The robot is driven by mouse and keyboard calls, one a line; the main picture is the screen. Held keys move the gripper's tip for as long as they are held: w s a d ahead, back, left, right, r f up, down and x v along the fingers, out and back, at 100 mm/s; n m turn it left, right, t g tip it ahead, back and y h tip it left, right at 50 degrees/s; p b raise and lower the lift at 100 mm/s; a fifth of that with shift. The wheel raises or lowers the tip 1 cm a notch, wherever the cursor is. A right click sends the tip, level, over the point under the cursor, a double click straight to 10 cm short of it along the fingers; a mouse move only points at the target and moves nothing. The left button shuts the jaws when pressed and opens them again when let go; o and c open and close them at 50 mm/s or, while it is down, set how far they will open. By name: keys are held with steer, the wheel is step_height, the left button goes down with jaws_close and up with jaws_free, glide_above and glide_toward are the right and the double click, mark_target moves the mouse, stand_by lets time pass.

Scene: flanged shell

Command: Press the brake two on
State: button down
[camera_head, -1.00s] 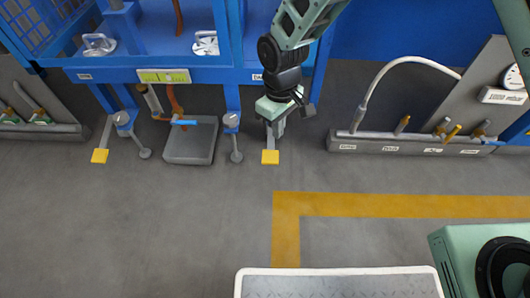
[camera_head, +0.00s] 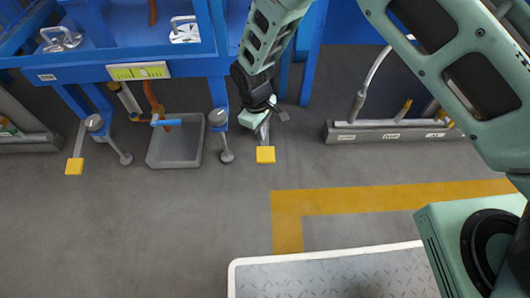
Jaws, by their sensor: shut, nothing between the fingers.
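Two foot pedals with yellow pads hang below the blue frame: a left pedal (camera_head: 75,166) and a right pedal (camera_head: 265,154). I cannot read a label that tells which is brake two. My gripper (camera_head: 264,133) is low beside the blue frame, right above the right pedal's lever in the picture, with its fingers shut and empty. It hides the upper part of that lever. I cannot tell whether the fingers touch the pedal.
The blue frame (camera_head: 190,65) stands on feet around the pedals. A grey tray (camera_head: 174,150) sits on the floor between them. A grey rail with valves (camera_head: 385,131) lies to the right.

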mark_target(263, 153)
steer(key=shift+s+d+f+b, duration=0.15)
steer(key=shift+f+b, duration=1.5)
steer(key=shift+f, duration=0.1)
steer(key=shift+s+d+f+b, duration=0.1)
steer(key=shift+f+b, duration=1.5)
steer(key=shift+f, duration=0.15)
steer(key=shift+f+b, duration=0.6)
steer(key=shift+f, duration=1.25)
steer(key=shift+r, duration=0.15)
steer(key=shift+w+a+r+p, duration=0.25)
steer(key=shift+w+a, duration=0.2)
steer(key=shift+a, duration=0.15)
steer(key=shift+w+a+r+p, duration=0.2)
steer(key=shift+w+a, duration=0.25)
steer(key=shift+a, duration=0.15)
step_height(263, 153, up, 17)
steer(key=w+a+p, duration=0.1)
steer(key=p, duration=0.8)
steer(key=shift+a+r, duration=0.2)
